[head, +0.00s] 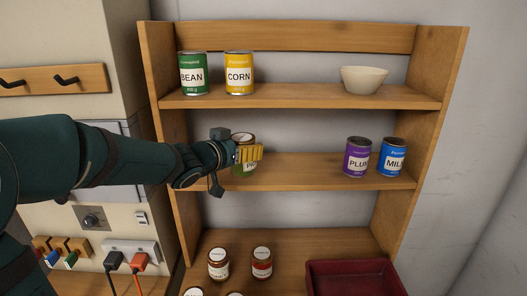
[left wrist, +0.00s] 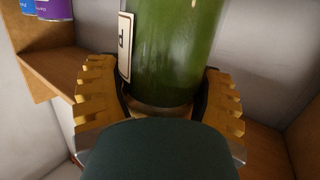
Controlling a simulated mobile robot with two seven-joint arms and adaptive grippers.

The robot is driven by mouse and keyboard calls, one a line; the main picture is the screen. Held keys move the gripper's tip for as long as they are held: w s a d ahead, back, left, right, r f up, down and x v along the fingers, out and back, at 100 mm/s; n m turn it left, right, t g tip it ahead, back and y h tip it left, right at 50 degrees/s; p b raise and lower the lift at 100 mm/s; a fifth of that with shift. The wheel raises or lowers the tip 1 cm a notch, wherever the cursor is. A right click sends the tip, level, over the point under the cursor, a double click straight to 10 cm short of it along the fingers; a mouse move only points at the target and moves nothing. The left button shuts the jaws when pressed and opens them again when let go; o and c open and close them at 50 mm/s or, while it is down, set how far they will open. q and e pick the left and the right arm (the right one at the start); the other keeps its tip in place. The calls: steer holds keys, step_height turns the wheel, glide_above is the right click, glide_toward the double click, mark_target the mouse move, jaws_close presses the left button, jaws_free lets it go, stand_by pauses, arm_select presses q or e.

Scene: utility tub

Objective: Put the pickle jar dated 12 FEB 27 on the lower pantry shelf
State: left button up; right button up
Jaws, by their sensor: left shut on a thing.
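My left gripper (head: 250,153) is shut on a green pickle jar (head: 244,170) at the left part of the lower pantry shelf (head: 305,170). In the left wrist view the jar (left wrist: 165,45) stands upright between the yellow fingers, and its label faces left, mostly out of sight. In the head view only part of the label shows; I cannot read a date. I cannot tell whether the jar's base touches the shelf board. My right gripper is not in view.
A purple PLUM can (head: 357,158) and a blue MILK can (head: 391,158) stand at the right on the lower shelf. Above are a BEAN can (head: 193,74), a CORN can (head: 239,74) and a bowl (head: 363,79). Below are several jars (head: 261,263) and a red tub (head: 350,267).

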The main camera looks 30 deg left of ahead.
arm_select(q)
steer(key=shift+w+d+f+b, duration=0.1)
steer(key=shift+w+f+b, duration=0.4)
steer(key=shift+w, duration=0.9)
steer(key=shift+w+f+b, duration=0.45)
steer(key=shift+w+f, duration=0.1)
steer(key=shift+w, duration=0.8)
steer(key=shift+w+d+f+b, duration=0.1)
steer(key=shift+w+f+b, duration=0.4)
steer(key=shift+w, duration=0.9)
steer(key=shift+f, duration=0.15)
steer(key=shift+f, duration=0.15)
steer(key=o, duration=1.3)
steer(key=shift+c, duration=0.2)
